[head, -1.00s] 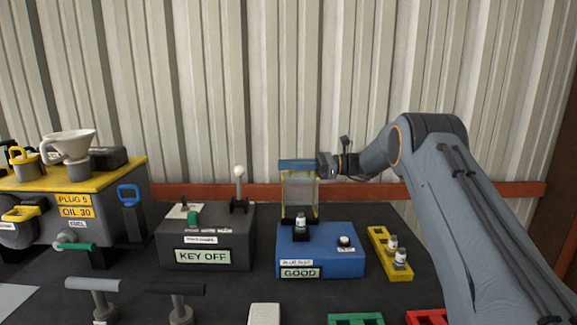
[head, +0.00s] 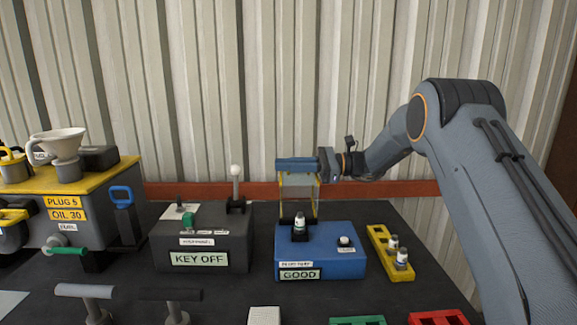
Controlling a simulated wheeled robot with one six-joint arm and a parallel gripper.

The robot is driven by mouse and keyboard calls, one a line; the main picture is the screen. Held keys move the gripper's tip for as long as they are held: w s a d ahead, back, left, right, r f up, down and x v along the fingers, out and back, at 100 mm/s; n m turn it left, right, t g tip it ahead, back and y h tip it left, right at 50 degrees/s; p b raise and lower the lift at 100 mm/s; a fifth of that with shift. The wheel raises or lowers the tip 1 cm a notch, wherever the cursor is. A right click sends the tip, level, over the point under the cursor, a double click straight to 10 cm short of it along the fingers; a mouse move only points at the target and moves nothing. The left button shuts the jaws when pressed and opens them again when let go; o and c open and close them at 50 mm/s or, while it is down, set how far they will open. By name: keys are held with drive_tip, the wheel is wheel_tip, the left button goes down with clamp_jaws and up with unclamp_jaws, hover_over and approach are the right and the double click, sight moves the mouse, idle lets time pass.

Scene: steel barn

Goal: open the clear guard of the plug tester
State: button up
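The plug tester is a blue box (head: 318,262) with a "GOOD" label on its front, in the middle of the bench in the head view. Its clear guard (head: 299,192) has a yellow frame and stands upright at the back of the box, open. A blue bar, apparently the guard's handle (head: 293,164), runs along its top edge. A small white and dark plug (head: 300,222) stands in the black socket in front of the guard. My gripper (head: 322,163) comes from the right and is at the right end of the bar. Its fingers are too small to make out.
A grey "KEY OFF" box (head: 203,243) with a white-knobbed lever stands left of the tester. A yellow rack (head: 391,254) with plugs is at its right. Red (head: 438,318) and green (head: 357,321) trays lie in front. A corrugated wall is close behind.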

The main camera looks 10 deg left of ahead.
sight(314, 175)
drive_tip(key=o, duration=0.4)
drive_tip(key=shift+c, duration=0.2)
drive_tip(key=shift+d, duration=0.1)
drive_tip(key=d+b, duration=0.1)
drive_tip(key=d, duration=0.2)
drive_tip(key=w+d+b, duration=0.1)
drive_tip(key=d, duration=0.2)
drive_tip(key=shift+w+d+f, duration=0.1)
drive_tip(key=shift+w+d, duration=0.05)
drive_tip(key=shift+d, duration=0.2)
drive_tip(key=shift+d+b, duration=0.35)
drive_tip(key=shift+d, duration=0.1)
drive_tip(key=w+d+b, duration=0.1)
drive_tip(key=d, duration=0.7)
drive_tip(key=shift+w+d+b, duration=0.25)
drive_tip(key=shift+d+b, duration=0.05)
drive_tip(key=shift+d, duration=0.1)
